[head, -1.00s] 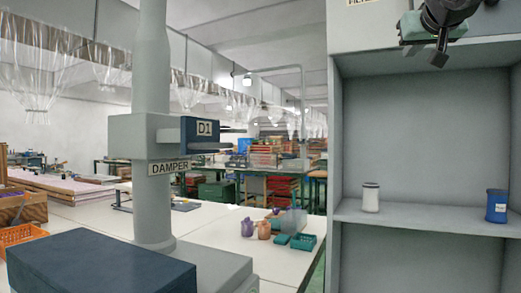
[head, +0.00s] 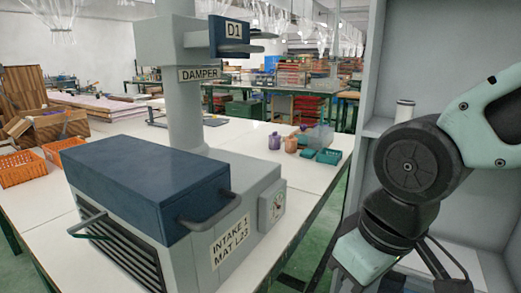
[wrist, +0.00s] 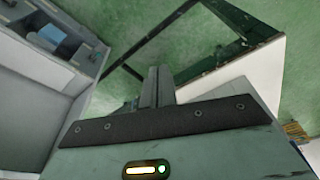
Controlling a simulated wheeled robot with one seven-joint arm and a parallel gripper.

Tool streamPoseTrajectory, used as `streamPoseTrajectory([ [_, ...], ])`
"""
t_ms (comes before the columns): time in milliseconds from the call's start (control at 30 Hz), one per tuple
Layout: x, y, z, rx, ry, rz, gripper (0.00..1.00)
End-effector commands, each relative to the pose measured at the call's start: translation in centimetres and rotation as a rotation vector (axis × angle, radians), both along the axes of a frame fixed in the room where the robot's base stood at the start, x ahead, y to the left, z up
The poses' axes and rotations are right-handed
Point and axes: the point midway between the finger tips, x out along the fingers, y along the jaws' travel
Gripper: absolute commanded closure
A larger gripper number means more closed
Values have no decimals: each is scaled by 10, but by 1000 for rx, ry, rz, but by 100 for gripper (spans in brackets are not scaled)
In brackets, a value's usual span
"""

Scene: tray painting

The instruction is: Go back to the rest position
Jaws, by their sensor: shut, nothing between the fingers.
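My gripper (wrist: 157,80) shows in the wrist view with its two grey fingers together and nothing between them. It hangs over the green floor, near a dark table frame (wrist: 215,62) and a white surface. In the head view my arm, with a black joint and pale green links, fills the right side in front of the grey shelf unit (head: 375,70). The fingers cannot be made out clearly there.
A dark blue and grey machine (head: 150,180) labelled INTAKE MAT L23 stands on the white table (head: 285,185), with handles sticking out. Orange crates (head: 22,168) are at left. A white container (head: 404,111) stands on the shelf. Green floor shows beside the table.

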Motion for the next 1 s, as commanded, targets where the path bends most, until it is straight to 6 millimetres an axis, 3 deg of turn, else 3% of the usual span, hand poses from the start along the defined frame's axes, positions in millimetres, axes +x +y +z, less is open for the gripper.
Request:
streamPoseTrajectory([
  [33, -20, -3, -13, -22, 44, 27, 100],
  [200, -78, -17, -43, -86, 163, 102, 100],
  [233, -73, -15, -25, -79, 153, 96, 100],
  [467, -71, -15, 25, -77, 150, 92, 100],
  [733, -70, -15, 101, -77, 149, 90, 100],
  [900, -70, -15, 129, -76, 149, 89, 100],
  [1000, -70, -15, 135, -76, 149, 89, 100],
])
